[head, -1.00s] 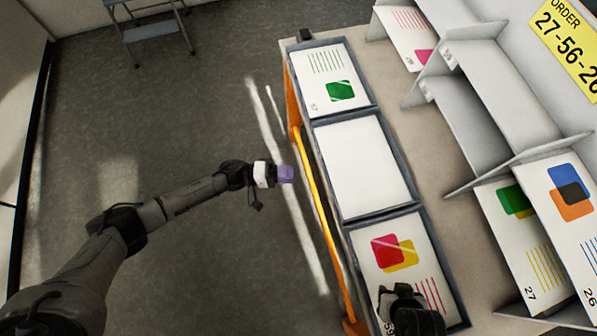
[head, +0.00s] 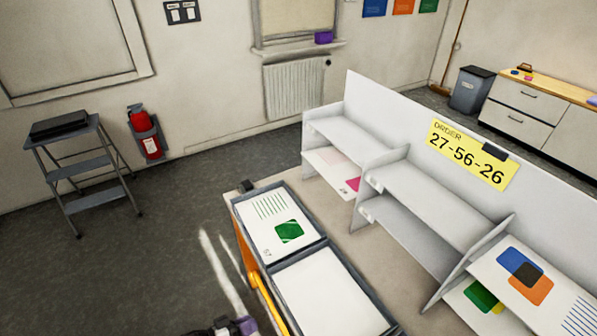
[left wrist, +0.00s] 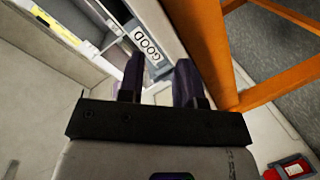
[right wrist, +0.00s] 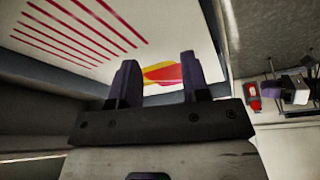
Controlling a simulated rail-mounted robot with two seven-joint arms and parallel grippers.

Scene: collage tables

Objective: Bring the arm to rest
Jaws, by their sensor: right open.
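My left gripper (head: 235,327) shows only as a dark and purple bit at the bottom edge of the head view, left of the table's trays. In the left wrist view its two fingers (left wrist: 157,78) stand apart with nothing between them, close to an orange table leg (left wrist: 205,45). My right gripper is out of the head view. In the right wrist view its fingers (right wrist: 160,78) are apart and empty, with a card (right wrist: 85,35) bearing red lines and a red-yellow print beyond them. Contact with that card cannot be told.
Trays with a green-print card (head: 270,215) and a blank white surface (head: 328,290) line the table's left side. A grey shelf rack (head: 425,200) holds cards and a yellow order sign (head: 467,155). A step stool (head: 80,165) and fire extinguisher (head: 147,135) stand beyond open floor.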

